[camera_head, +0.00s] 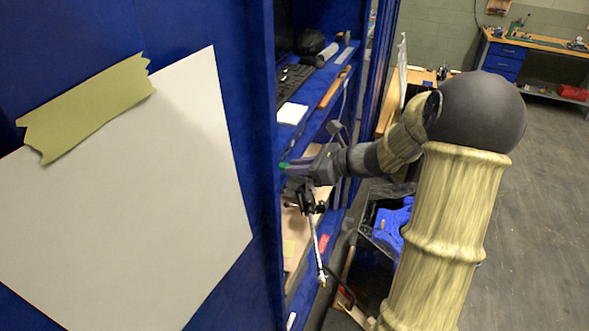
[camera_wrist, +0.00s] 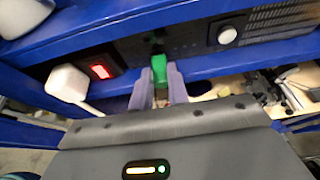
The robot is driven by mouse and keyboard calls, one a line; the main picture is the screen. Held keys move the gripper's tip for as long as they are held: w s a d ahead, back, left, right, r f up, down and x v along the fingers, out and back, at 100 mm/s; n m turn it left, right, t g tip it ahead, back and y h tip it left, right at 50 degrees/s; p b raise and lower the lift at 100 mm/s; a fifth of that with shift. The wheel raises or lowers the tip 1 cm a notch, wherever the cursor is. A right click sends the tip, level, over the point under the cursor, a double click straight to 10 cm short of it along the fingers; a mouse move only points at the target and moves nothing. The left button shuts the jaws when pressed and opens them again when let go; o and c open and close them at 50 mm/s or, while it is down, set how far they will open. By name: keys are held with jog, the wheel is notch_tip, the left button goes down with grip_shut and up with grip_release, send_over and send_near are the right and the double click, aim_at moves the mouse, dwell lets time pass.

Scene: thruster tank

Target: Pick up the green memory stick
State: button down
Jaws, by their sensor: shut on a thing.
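The green memory stick (camera_wrist: 159,69) shows between my fingertips in the wrist view, with its far end close to the front of a black device (camera_wrist: 185,45) on the blue shelf. I cannot tell whether it touches the device. My gripper (camera_wrist: 159,80) is shut on the stick, with one pale purple finger on each side of it. In the head view my gripper (camera_head: 290,168) reaches into the blue cabinet, and only a small bit of green shows at its tips. The device is hidden there.
A red-lit switch (camera_wrist: 101,70) and a white plug-like block (camera_wrist: 67,83) are left of the stick. A round white knob (camera_wrist: 227,35) is to the right. Blue shelf edges (camera_wrist: 215,66) lie close around my fingers. The blue cabinet side (camera_head: 262,120) stands left of my arm.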

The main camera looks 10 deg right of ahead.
jog(key=r+b+v, duration=0.1)
jog(key=b+v, duration=0.2)
jog(key=v, duration=1.2)
jog(key=shift+a+r+b, duration=0.15)
jog(key=shift+a+b, duration=0.1)
jog(key=shift+b, duration=0.1)
jog(key=shift+s+d+p, duration=0.4)
jog(key=shift+s+d, duration=0.35)
jog(key=shift+d, duration=0.25)
jog(key=shift+s+d+p, duration=0.4)
jog(key=shift+s+d, duration=0.35)
jog(key=shift+d, duration=0.25)
jog(key=w+a+f+b, duration=0.1)
jog(key=w+a+f, duration=0.25)
jog(key=f, duration=0.85)
jog(key=w+a+f+b, duration=0.2)
jog(key=w+f, duration=0.2)
jog(key=f, duration=0.8)
jog(key=s+a+f, duration=0.2)
jog(key=a+f, duration=0.3)
jog(key=f, duration=0.4)
jog(key=s+a+f+b, duration=0.1)
jog(key=a+f, duration=0.4)
jog(key=f, duration=0.5)
jog(key=shift+s+a, duration=0.3)
jog(key=shift+s, duration=0.25)
